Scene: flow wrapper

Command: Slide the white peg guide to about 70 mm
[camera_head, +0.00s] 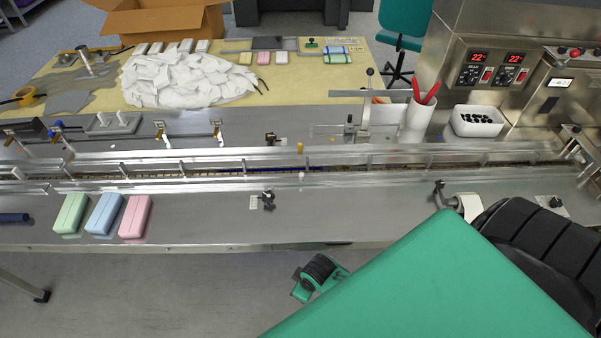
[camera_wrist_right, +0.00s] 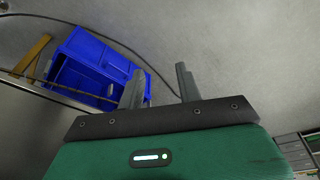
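A small white peg (camera_head: 301,175) stands on the near guide rail of the conveyor channel, around the middle of the head view. A yellow peg (camera_head: 299,147) stands on the far rail. A pale label plate (camera_head: 253,202), too small to read, lies beside a dark clamp knob (camera_head: 267,199) in front of the near rail. My right gripper (camera_wrist_right: 160,78) shows in the right wrist view with its two fingers apart and nothing between them. It points at the floor, away from the rails. My left gripper is in neither view.
Green, blue and pink packs (camera_head: 103,214) lie on the steel deck at the front left. A white roller (camera_head: 467,206) stands front right. The deck between them is mostly clear. A blue crate (camera_wrist_right: 90,68) is on the floor in the wrist view.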

